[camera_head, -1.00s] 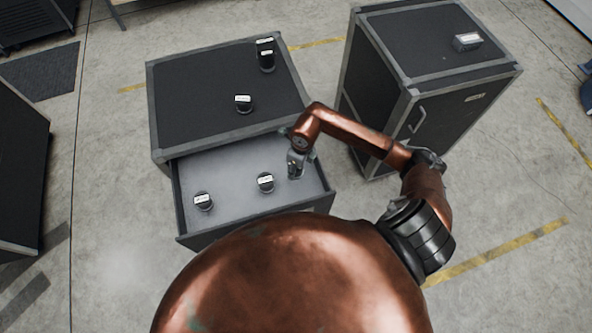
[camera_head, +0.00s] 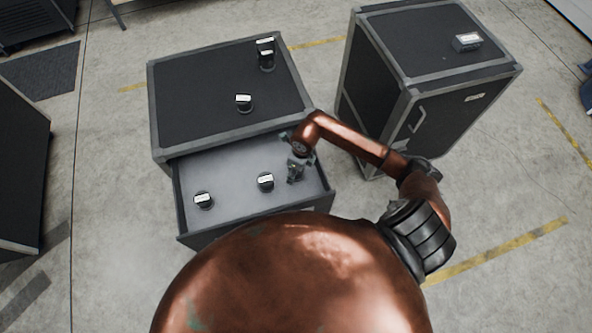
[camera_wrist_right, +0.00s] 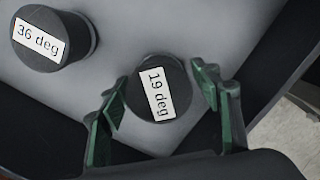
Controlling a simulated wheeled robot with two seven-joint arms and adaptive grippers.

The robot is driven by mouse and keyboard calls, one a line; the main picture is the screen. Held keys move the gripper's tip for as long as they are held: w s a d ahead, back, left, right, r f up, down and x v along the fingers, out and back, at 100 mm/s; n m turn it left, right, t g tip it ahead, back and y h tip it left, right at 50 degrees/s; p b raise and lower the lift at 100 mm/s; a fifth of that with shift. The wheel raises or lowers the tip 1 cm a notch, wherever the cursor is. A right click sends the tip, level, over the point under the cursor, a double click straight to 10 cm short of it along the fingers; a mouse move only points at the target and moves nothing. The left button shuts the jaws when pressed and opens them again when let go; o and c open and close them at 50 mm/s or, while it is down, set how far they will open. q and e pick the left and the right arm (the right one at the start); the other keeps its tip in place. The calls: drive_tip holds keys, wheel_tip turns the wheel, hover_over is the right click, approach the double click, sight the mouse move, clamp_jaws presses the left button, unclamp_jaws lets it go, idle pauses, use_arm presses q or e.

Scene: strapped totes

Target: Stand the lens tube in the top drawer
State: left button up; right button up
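A dark cylinder labelled "19 deg" (camera_wrist_right: 160,92) stands upright in the open top drawer (camera_head: 232,159), near its right side. My right gripper (camera_head: 297,171) is over that spot in the head view and hides most of this cylinder. In the right wrist view its green fingers (camera_wrist_right: 160,100) are spread on both sides of the cylinder and look clear of it. A cylinder labelled "36 deg" (camera_wrist_right: 48,40) stands beside it. Two labelled cylinders (camera_head: 266,182) (camera_head: 203,200) show in the drawer. Which one the task calls the lens tube is unclear. My left gripper is out of view.
On the drawer case top (camera_head: 195,95) stand a short cylinder (camera_head: 244,103) and a taller dark piece (camera_head: 267,60) at the back. A second case (camera_head: 425,45) stands to the right with a small box (camera_head: 467,42) on top. The drawer's left and back floor is bare.

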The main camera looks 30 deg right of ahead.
drive_tip(key=r, duration=0.7)
drive_tip(key=s+r, duration=0.1)
drive_tip(key=r, duration=0.3)
drive_tip(key=shift+d+r, duration=0.25)
drive_tip(key=shift+d, duration=0.1)
drive_tip(key=shift+s+r, duration=0.15)
drive_tip(key=shift+r, duration=0.2)
